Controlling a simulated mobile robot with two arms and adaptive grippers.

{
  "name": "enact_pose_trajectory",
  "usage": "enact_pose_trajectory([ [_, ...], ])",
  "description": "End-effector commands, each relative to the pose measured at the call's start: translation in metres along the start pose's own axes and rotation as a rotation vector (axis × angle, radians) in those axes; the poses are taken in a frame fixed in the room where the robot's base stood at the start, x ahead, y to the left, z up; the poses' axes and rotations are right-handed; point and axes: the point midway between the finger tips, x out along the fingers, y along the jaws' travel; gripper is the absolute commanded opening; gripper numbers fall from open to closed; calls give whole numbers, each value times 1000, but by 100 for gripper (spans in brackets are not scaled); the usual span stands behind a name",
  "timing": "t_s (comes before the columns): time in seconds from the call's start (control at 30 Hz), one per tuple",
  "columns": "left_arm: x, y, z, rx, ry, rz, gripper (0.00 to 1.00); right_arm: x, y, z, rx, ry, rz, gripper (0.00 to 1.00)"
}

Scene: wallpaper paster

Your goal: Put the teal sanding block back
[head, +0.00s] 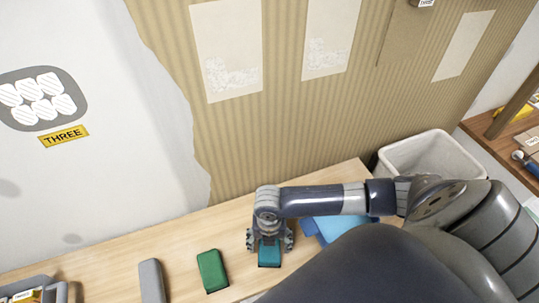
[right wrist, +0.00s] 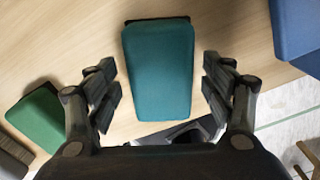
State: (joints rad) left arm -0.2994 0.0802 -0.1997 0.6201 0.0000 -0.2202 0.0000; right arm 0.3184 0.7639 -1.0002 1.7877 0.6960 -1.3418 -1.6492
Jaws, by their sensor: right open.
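The teal sanding block (head: 269,255) lies on the wooden table near its front edge, under my right gripper (head: 269,243). In the right wrist view the teal block (right wrist: 158,70) lies lengthwise between and beyond the two fingers of my right gripper (right wrist: 162,90). The fingers are open, with a gap on each side of the block. My left gripper is not in view.
A green block (head: 212,270) and a grey block (head: 152,281) lie left of the teal one. Blue items (head: 338,229) lie to the right, partly behind my arm. A white bin (head: 430,153) stands at the right. A grey tray (head: 62,291) sits far left.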

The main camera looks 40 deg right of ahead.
Motion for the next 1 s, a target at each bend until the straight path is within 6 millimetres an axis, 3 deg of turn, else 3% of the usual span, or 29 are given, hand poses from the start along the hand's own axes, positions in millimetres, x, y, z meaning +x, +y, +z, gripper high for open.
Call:
enact_pose_trajectory([
  [0.3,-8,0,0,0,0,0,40,-68,1,1,0,-3,3,75],
  [0.5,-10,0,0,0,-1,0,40,-100,1,1,1,-2,2,75],
  [0.7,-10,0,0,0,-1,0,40,-111,0,1,1,-1,-1,75],
  [1.0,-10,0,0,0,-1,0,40,-111,0,1,2,0,-1,75],
])
